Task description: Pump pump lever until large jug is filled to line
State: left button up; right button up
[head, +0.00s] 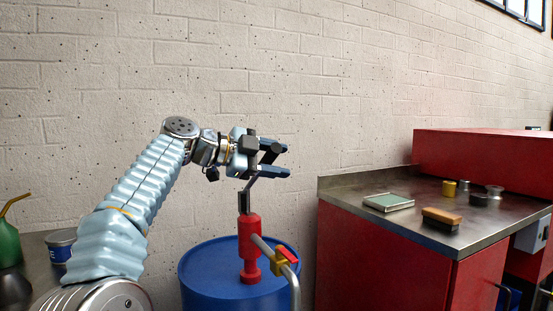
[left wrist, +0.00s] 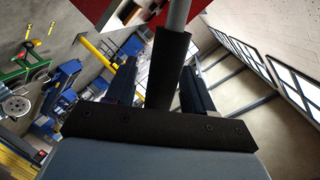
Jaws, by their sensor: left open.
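The red hand pump (head: 250,240) stands upright on top of a blue drum (head: 205,268). Its thin pump lever (head: 250,184) rises from the pump head toward my left gripper (head: 287,160), which is open above the pump. In the left wrist view, a black sleeve on a grey rod (left wrist: 170,70), seemingly the lever's grip, shows between the two spread fingers; I cannot tell whether they touch it. A grey outlet pipe (head: 290,285) with a yellow and red valve (head: 284,260) runs down from the pump. The large jug is not in view.
At left are a green oil can (head: 9,243) and a blue tin (head: 60,243). A brick wall is behind.

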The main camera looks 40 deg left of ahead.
pick_arm(q)
jog(key=shift+w, duration=0.1)
grip_shut()
jog(key=f+b, duration=0.1)
jog(key=b, duration=0.1)
jog(key=d+f+m+b, duration=0.1)
jog(key=f+b, duration=0.1)
jog(key=b, duration=0.1)
jog(key=s+d+f+m+b, duration=0.1)
jog(key=b, duration=0.1)
jog(key=shift+d+f+y+b, duration=0.1)
jog(key=shift+f+y+b, duration=0.2)
jog(key=shift+f+b, duration=0.05)
pick_arm(e)
jog(key=d+f, duration=0.3)
jog(key=f, duration=0.4)
jog(key=shift+f, duration=0.3)
pick_arm(q)
jog(key=shift+s, duration=0.1)
grip_release()
